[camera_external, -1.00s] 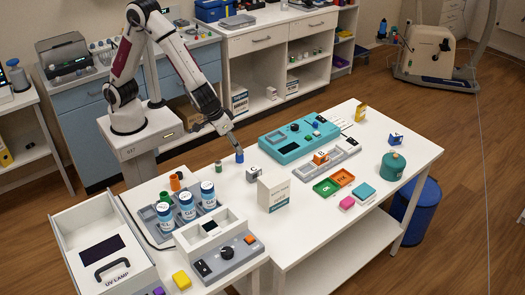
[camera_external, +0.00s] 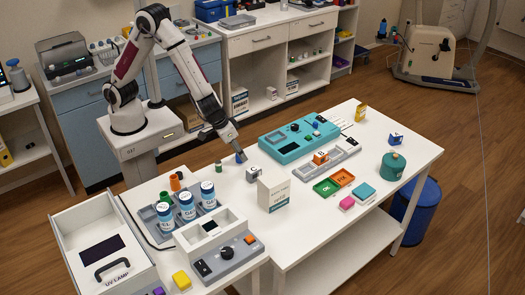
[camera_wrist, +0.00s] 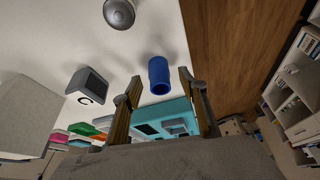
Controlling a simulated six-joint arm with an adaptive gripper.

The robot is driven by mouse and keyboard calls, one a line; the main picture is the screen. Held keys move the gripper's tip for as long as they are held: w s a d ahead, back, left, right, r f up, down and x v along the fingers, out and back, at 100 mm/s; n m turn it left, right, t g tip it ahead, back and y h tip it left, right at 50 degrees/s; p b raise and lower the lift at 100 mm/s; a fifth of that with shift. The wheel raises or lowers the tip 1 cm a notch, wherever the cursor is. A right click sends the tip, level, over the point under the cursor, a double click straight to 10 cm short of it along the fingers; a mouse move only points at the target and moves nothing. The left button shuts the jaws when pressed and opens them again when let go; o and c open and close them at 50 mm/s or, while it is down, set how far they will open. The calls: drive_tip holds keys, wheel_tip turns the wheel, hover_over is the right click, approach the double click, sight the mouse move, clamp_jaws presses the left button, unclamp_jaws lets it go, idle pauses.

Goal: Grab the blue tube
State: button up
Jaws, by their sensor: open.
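The blue tube (camera_external: 239,158) stands on the white table near its back edge, partly hidden by my gripper (camera_external: 236,152) in the external view. In the wrist view the blue tube (camera_wrist: 159,75) is a short open cylinder, seen between the two fingertips of my gripper (camera_wrist: 159,79). The fingers are spread, with a visible gap on each side of the tube. Neither finger visibly touches it.
A grey block marked C (camera_external: 253,174) stands close to the right of the tube. A small green cylinder (camera_external: 218,166) stands to its left. A teal device (camera_external: 285,145) lies further right. A white box (camera_external: 272,194) stands in front.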

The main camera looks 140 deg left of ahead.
drive_tip(key=shift+a+f, duration=0.2)
drive_tip(key=shift+f, duration=0.4)
drive_tip(key=c, duration=1)
